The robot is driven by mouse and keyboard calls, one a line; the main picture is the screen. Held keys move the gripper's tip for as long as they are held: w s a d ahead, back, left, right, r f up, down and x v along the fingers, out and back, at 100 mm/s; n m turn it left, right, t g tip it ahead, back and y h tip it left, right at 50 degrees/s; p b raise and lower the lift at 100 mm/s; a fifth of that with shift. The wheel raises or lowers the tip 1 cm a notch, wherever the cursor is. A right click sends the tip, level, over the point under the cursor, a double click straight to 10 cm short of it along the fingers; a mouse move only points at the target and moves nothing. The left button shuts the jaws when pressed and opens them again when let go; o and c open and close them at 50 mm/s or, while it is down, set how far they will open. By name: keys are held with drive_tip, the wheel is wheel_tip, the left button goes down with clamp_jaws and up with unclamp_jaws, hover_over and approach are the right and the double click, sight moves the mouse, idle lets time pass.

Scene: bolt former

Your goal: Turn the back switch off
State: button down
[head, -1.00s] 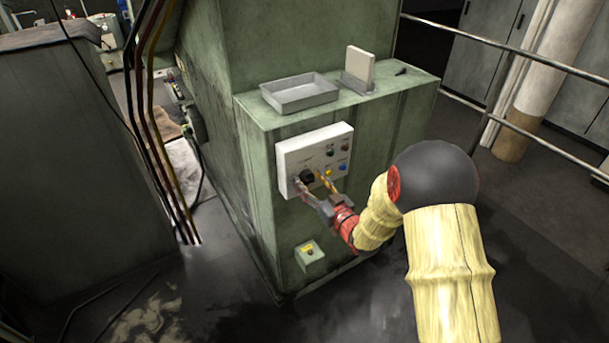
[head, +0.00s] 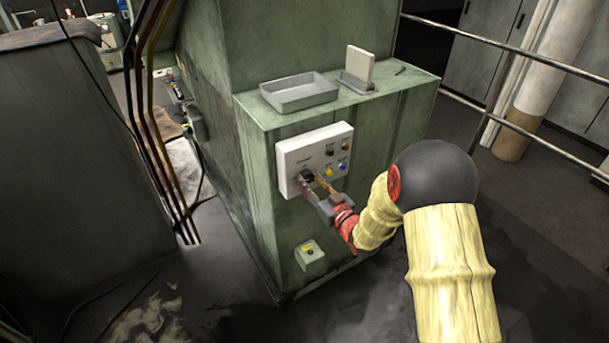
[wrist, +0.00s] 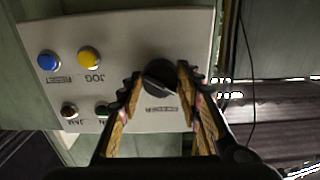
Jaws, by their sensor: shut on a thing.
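The black rotary switch (head: 307,174) sits on the left part of a white control panel (head: 328,139) on the green machine. In the wrist view the switch (wrist: 160,76) appears as a round black knob with a raised grip, between the fingertips. The label beside it is inverted and hard to read. My gripper (head: 314,184) is at the panel, shut on the switch from both sides. In the wrist view my gripper (wrist: 158,85) has one finger on each side of the knob, which partly hide its edges.
Yellow (wrist: 89,58), blue (wrist: 49,62) and other small buttons lie beside the switch on the panel. A small box with a yellow button (head: 308,252) is below. A grey tray (head: 300,92) stands on the ledge above. A metal railing (head: 500,107) is at the right.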

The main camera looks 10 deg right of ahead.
drive_tip(key=shift+b, duration=0.3)
drive_tip(key=n+b, duration=0.3)
drive_tip(key=shift+n+b, duration=0.35)
drive_tip(key=shift+n, duration=0.05)
drive_tip(key=n+b, duration=0.3)
drive_tip(key=b, duration=0.1)
drive_tip(key=shift+n, duration=0.4)
drive_tip(key=c, duration=1.3)
unclamp_jaws()
drive_tip(key=shift+o, duration=0.2)
